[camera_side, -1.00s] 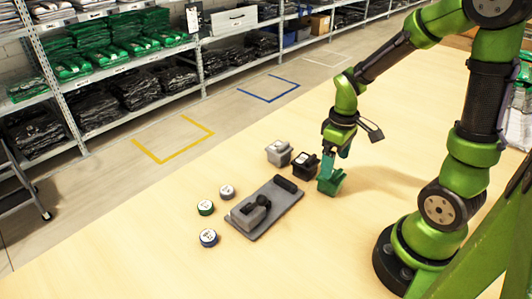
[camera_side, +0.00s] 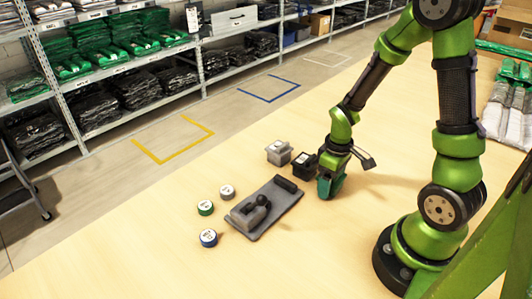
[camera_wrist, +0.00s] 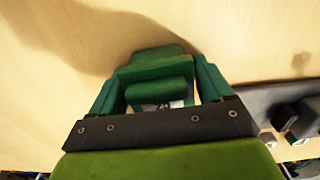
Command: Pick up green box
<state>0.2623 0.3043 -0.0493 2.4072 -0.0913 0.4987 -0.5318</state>
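The green box (camera_side: 326,188) stands on the wooden table, right of the black box. In the side view my gripper (camera_side: 332,180) is lowered over it, and the wrist mostly hides the overlap of fingers and box. In the wrist view the green box (camera_wrist: 150,72) lies between the two green fingers of my gripper (camera_wrist: 160,68). A gap shows between the box and the right finger. The fingers look open around the box; contact at the left fingertip is unclear. The box appears to rest on the table.
A black box (camera_side: 304,164) and a grey box (camera_side: 278,152) stand close to the left. A dark grey tray (camera_side: 262,221) with dark parts lies in front. Several round labelled discs, including a green-rimmed one (camera_side: 205,208), lie left of it.

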